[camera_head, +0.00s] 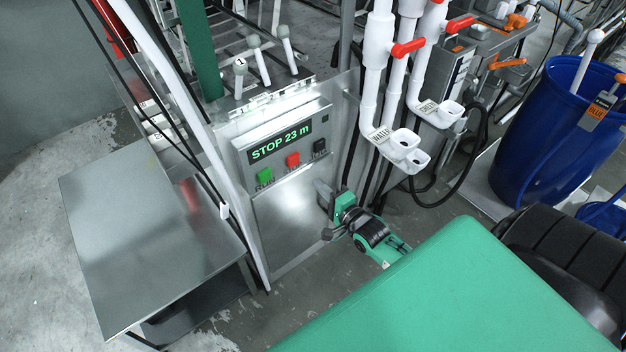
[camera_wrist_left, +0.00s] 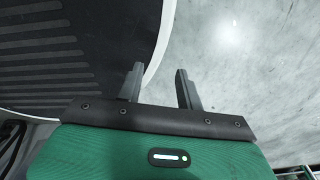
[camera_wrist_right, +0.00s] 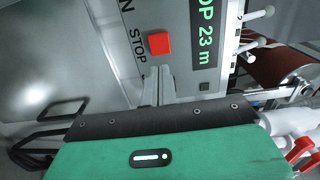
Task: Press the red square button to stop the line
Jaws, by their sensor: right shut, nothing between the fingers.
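The red square button (camera_head: 293,160) is on the steel control panel (camera_head: 290,215), between a green button (camera_head: 264,176) and a black button (camera_head: 319,146). Above them a display (camera_head: 281,140) reads "STOP 23 m". The red button (camera_wrist_right: 159,43) also shows in the right wrist view, beside a STOP label. My right gripper (camera_head: 322,192) is in front of the panel, below and right of the buttons. In the right wrist view its fingers (camera_wrist_right: 158,72) are together and empty, pointing toward the red button, apart from it in the picture. My left gripper (camera_wrist_left: 160,80) is open and empty.
A steel table (camera_head: 150,235) stands left of the panel. White pipes with red valve handles (camera_head: 408,48) and spouts are to the right, close to my right arm. A blue barrel (camera_head: 545,130) stands farther right. Lever rods (camera_head: 240,75) stick up above the panel.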

